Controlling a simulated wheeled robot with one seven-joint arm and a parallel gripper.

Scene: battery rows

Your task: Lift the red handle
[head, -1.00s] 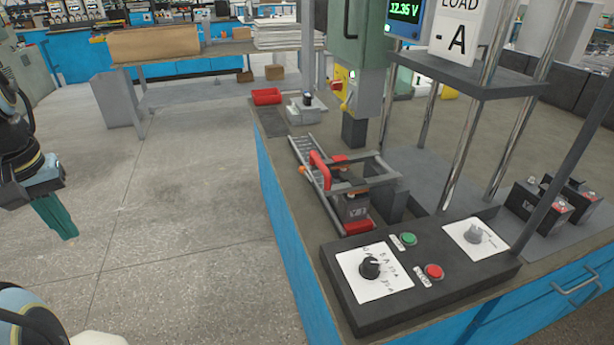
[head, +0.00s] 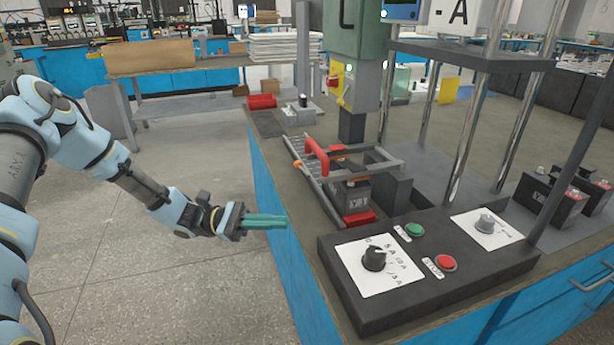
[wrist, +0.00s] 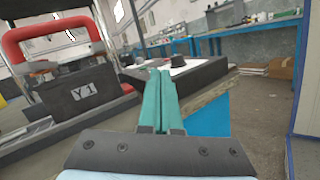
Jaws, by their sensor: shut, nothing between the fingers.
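The red handle (head: 316,154) is a bar on the grey metal frame around a small dark battery (head: 352,196) on the bench. In the wrist view the red handle (wrist: 48,34) arches over the battery marked "Y1" (wrist: 84,92) at the left. My gripper (head: 286,221) has teal fingers, shut and empty, just off the bench's left edge, lower left of the handle and apart from it. In the wrist view my gripper's fingers (wrist: 160,76) lie together, to the right of the battery and frame.
A black control box (head: 420,262) with knobs and buttons stands at the bench's front. Metal posts (head: 468,140) rise behind it. A green press column (head: 354,30) stands behind the frame. A red tray (head: 262,101) sits at the far end. Open floor (head: 190,270) lies left of the bench.

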